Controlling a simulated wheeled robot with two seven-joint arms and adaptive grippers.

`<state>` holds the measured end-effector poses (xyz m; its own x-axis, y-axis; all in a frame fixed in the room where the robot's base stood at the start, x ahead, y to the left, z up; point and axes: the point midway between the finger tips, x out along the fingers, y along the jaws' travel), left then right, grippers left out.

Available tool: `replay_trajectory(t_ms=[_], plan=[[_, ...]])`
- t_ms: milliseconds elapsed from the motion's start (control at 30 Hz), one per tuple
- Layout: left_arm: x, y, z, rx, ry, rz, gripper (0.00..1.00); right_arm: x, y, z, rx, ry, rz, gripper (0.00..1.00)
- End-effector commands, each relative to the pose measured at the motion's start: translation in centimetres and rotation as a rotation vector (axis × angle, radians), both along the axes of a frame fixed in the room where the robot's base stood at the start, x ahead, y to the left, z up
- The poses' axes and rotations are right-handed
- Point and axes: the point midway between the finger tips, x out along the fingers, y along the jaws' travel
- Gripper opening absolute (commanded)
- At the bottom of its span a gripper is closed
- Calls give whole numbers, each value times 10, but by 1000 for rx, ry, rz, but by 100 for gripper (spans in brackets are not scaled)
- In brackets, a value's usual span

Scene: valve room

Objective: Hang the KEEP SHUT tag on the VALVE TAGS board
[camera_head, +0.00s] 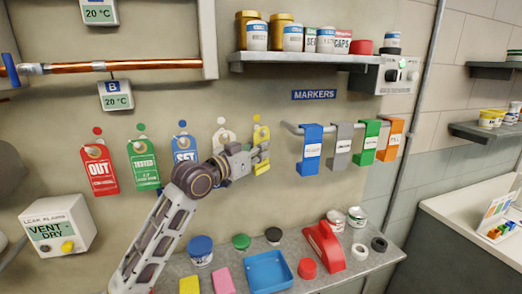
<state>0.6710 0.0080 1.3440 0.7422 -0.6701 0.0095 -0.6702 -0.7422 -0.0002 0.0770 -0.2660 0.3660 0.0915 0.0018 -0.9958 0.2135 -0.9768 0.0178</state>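A row of tags hangs on pegs on the wall, each under a coloured dot: a red OUT tag (100,172), a green tag (143,164), a blue SET tag (182,144), a white tag (222,139) mostly hidden behind my arm, and a yellow tag (261,136) at the right. My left gripper (261,156) is at the yellow tag, its fingers overlapping the tag's lower half. Whether the fingers are closed on it is too small to tell. No KEEP SHUT or VALVE TAGS lettering is readable. My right gripper is out of view.
Coloured hangers on a rail (293,127) stand right of the tags under a MARKERS sign (314,95). A shelf (300,60) with jars is above. Below, a counter (316,283) holds a blue tray (268,287), a red dispenser (326,245) and pots. A LEAK ALARM box (60,226) is at left.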

Motion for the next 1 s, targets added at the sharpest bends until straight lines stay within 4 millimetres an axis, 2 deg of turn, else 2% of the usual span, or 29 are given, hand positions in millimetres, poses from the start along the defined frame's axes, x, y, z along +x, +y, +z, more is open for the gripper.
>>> replay_trajectory(t_ms=[400, 433, 600, 1000], plan=[[0, 0, 0, 0, 0, 0, 0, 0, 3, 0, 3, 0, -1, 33], [0, 0, 0, 0, 0, 0, 8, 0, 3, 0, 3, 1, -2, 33], [0, 0, 0, 0, 0, 0, 30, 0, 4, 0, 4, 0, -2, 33], [-1, 1, 0, 0, 0, 0, 30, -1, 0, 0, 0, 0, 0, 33]])
